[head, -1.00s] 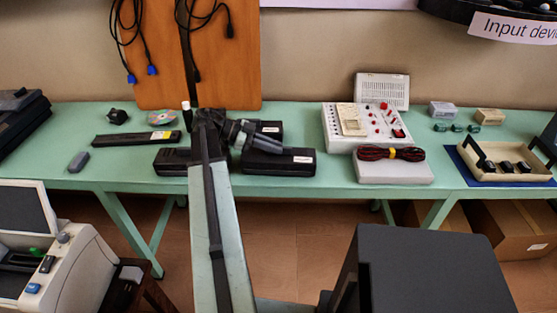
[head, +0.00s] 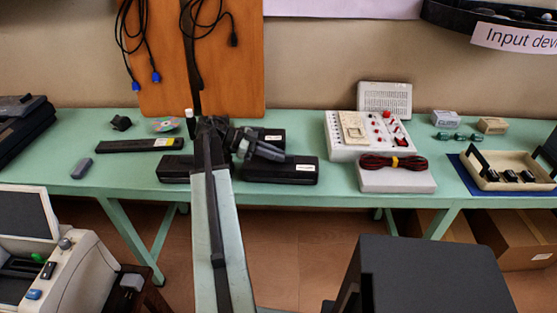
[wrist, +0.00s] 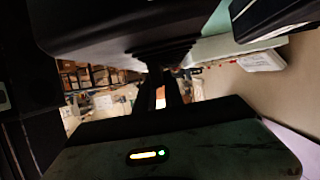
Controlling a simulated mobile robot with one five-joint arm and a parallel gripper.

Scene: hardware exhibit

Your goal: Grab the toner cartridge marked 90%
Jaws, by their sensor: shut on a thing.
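Several black toner cartridges lie on the green table left of its middle. One with a white label (head: 285,171) is at the front right. Another with a white label (head: 272,136) is behind it. A third (head: 174,169) is partly hidden by my arm. A long flat black one with a yellow label (head: 140,145) lies further left. No mark is legible. My gripper (head: 268,152) is over the two labelled cartridges and shut on a black cartridge; I cannot tell which. In the wrist view, a dark bulk (wrist: 130,25) fills the top and the fingertips are unclear.
The green table (head: 330,190) also carries a white circuit trainer (head: 345,145), a grey box with a red-black cable coil (head: 395,163), a beige tray (head: 505,175) and a disc (head: 166,125). A wooden board with hanging cables (head: 160,40) stands behind. A dark box (head: 430,270) is at the front right.

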